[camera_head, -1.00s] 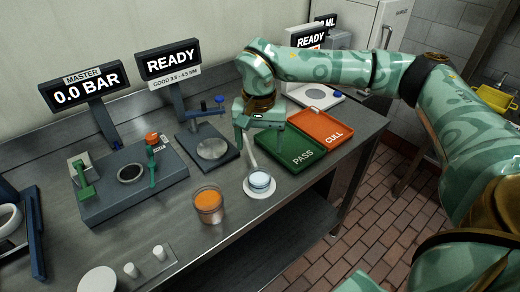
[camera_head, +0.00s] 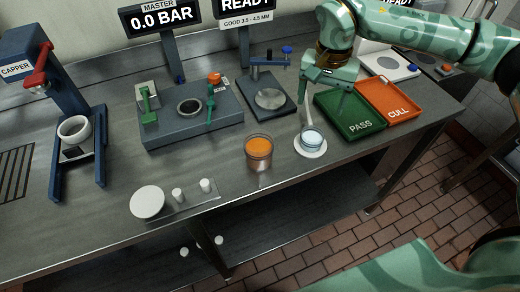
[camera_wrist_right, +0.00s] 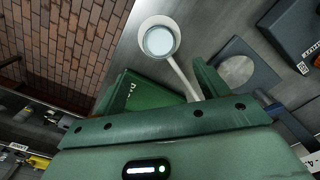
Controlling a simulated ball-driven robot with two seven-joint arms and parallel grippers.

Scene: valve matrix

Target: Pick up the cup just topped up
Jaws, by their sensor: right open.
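A thin white stick (camera_head: 307,112) runs from the cup toward my right gripper (camera_head: 322,98). That gripper is open, above and behind the cup, apart from it. In the right wrist view the cup (camera_wrist_right: 159,41) lies beyond the open fingers (camera_wrist_right: 168,85), with the stick (camera_wrist_right: 185,80) reaching between them. Which cup was topped up cannot be told. My left gripper is out of view.
A green PASS tray (camera_head: 350,115) and orange CULL tray (camera_head: 389,100) stand right of the cup. A gauge plate (camera_head: 270,99), the MASTER test block (camera_head: 190,130) and the CAPPER (camera_head: 50,75) line the back and left. The steel bench front edge (camera_head: 300,184) is close.

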